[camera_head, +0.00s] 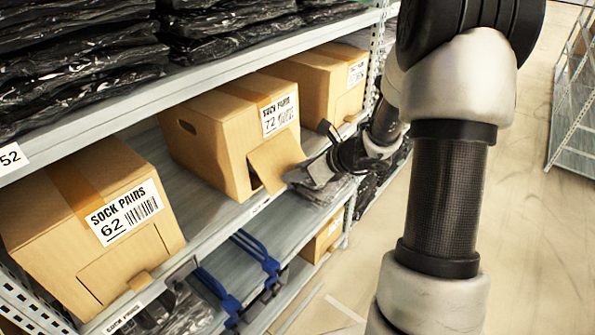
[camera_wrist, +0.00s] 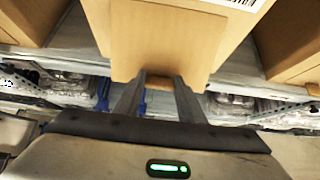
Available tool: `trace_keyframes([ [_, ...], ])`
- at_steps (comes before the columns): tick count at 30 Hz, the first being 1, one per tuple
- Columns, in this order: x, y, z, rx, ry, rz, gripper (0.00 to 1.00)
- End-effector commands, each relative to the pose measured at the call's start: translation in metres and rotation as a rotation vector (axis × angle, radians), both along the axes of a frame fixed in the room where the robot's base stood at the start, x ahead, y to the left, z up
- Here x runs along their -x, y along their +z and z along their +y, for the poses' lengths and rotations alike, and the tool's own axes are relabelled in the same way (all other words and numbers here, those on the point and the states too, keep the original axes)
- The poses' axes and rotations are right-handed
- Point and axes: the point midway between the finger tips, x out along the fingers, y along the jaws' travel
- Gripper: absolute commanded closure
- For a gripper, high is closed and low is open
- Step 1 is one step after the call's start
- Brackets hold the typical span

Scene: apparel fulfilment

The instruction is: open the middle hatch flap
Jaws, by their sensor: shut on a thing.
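The middle box (camera_head: 215,135) is a cardboard box labelled "SOCK PAIRS 72" on the middle shelf. Its front hatch flap (camera_head: 275,158) is tilted outward at the bottom, with a dark gap showing at its lower left. In the wrist view the flap (camera_wrist: 165,40) fills the upper middle. My gripper (camera_wrist: 160,80) is shut on the small tab at the flap's lower edge. In the head view my gripper (camera_head: 312,172) is at the flap's lower right, and its fingertips are hard to make out. The inside of the box is hidden.
Box 62 (camera_head: 120,215) stands to the left with its flap shut, and another box (camera_head: 325,75) to the right. Black bagged garments (camera_head: 75,65) lie on the shelf above. Blue-handled items (camera_head: 260,255) sit below. The aisle floor (camera_head: 535,220) at right is clear.

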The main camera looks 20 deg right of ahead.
Motion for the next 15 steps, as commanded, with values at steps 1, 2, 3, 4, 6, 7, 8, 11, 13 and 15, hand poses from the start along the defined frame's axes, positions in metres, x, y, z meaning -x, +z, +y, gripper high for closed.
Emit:
trace_keyframes([
  [1, -0.0001, 0.0005, 0.0007, 0.0, 0.001, -0.001, 1.0],
  [2, -0.0001, 0.0005, 0.0007, 0.0, 0.001, -0.001, 1.0],
  [3, -0.0002, 0.0006, 0.0007, 0.0, 0.001, -0.001, 1.0],
  [4, -0.0002, 0.0006, 0.0007, 0.0, 0.001, -0.001, 1.0],
  [6, -0.0002, 0.0006, 0.0007, 0.0, 0.001, -0.001, 1.0],
  [7, -0.0002, 0.0006, 0.0007, 0.0, 0.001, -0.001, 1.0],
  [8, -0.0002, 0.0006, 0.0007, 0.0, 0.001, -0.001, 1.0],
  [11, -0.0002, 0.0006, 0.0007, 0.0, 0.001, -0.001, 1.0],
  [13, -0.0002, 0.0006, 0.0007, 0.0, 0.001, -0.001, 1.0],
  [15, -0.0002, 0.0006, 0.0007, 0.0, 0.001, -0.001, 0.63],
])
